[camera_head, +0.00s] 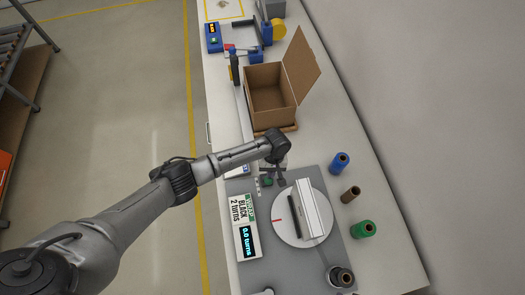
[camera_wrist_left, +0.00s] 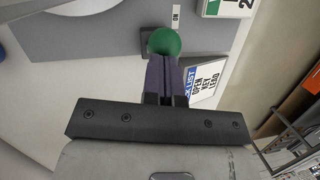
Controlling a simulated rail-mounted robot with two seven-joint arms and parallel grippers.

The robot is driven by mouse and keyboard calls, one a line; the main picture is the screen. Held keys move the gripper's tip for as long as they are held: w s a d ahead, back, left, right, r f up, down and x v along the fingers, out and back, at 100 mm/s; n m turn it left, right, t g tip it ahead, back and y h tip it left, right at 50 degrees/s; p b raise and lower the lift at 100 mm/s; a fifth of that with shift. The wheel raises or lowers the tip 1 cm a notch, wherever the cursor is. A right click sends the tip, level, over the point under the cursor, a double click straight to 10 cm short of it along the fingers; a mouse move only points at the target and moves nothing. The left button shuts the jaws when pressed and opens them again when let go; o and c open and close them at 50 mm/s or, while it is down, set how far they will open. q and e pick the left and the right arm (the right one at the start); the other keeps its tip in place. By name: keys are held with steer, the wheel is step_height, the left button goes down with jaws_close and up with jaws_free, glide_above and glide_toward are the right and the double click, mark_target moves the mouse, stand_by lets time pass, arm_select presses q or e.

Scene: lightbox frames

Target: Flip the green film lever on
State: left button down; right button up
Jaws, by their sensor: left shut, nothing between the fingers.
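The green film lever shows in the left wrist view as a round green knob (camera_wrist_left: 165,42) over a dark base, next to a small "ON" label (camera_wrist_left: 176,17). In the head view the green knob (camera_head: 267,181) is small, at the left edge of the grey plate. My left gripper (camera_head: 276,182) is right beside it, pointing down. In the left wrist view its dark fingers (camera_wrist_left: 164,75) are shut and empty, with their tips at the near side of the knob. Whether they touch it I cannot tell. My right gripper is not in view.
A white turntable (camera_head: 285,233) with an upright white box stands on the grey plate (camera_head: 319,176). A display (camera_head: 249,241) reads "BLACK 2 turns" and "0.0 turns". Blue (camera_head: 340,162), brown (camera_head: 350,194) and green (camera_head: 363,229) rolls stand to the right. An open carton (camera_head: 268,95) is behind.

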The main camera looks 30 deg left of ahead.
arm_select(q)
steer(key=s+p+v, duration=0.1)
steer(key=p+v, duration=0.7)
steer(key=v, duration=1.2)
steer(key=shift+d+r, duration=0.2)
steer(key=shift+d, duration=0.3)
steer(key=shift+s, duration=0.15)
